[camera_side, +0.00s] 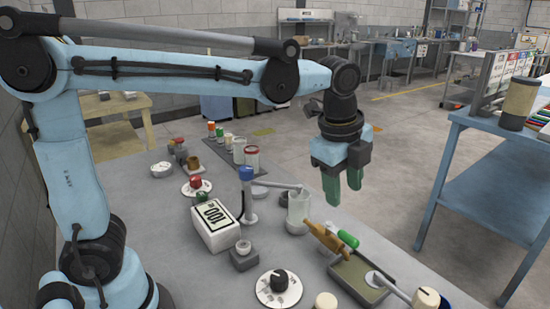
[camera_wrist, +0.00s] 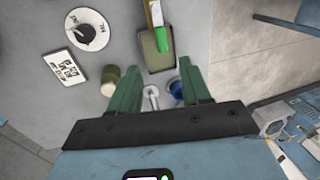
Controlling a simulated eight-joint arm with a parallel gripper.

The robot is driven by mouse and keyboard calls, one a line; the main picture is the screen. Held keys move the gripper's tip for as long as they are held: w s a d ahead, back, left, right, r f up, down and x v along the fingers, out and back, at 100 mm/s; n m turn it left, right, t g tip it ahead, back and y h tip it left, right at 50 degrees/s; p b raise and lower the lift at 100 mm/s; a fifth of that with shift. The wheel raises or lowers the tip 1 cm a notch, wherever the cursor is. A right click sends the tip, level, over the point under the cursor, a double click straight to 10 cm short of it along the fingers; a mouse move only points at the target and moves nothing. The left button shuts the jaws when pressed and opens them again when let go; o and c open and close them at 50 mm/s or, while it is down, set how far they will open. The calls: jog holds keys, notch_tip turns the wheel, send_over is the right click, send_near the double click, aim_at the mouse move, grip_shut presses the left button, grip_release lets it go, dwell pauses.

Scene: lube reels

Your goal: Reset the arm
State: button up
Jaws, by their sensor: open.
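My gripper (camera_side: 342,191) has two green fingers pointing down, spread apart with nothing between them. It hangs in the air above the right edge of the grey bench (camera_side: 190,262), above and behind the shallow tray (camera_side: 372,291). In the wrist view the open fingers of my gripper (camera_wrist: 160,67) show on both sides of the picture's middle. The tray (camera_wrist: 154,58) lies beyond the fingertips there, with a green-ended tool (camera_wrist: 163,40) over it.
Several bottles stand behind. A blue table (camera_side: 487,126) stands at right, with open floor (camera_side: 400,175) between.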

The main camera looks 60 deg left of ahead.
jog(key=s+a+f+n+t, duration=0.4)
jog(key=s+a+n, duration=0.5)
jog(key=n, duration=0.9)
jog(key=shift+s+a+f+t, duration=0.35)
jog(key=shift+a+f+t, duration=0.05)
jog(key=shift+f, duration=0.45)
jog(key=shift+w+d+r, duration=0.1)
jog(key=shift+d+r, duration=0.05)
jog(key=shift+d, duration=0.05)
jog(key=c, duration=0.4)
jog(key=d+r+g, duration=0.1)
jog(key=d, duration=0.2)
jog(key=w+d+r+g, duration=0.1)
jog(key=d+r, duration=0.1)
jog(key=w+d+r+g, duration=0.1)
jog(key=d, duration=0.2)
jog(key=shift+w+d+r, duration=0.25)
jog(key=shift+d, duration=0.1)
grip_shut()
jog(key=shift+d+r+g, duration=0.2)
jog(key=shift+d+g, duration=0.2)
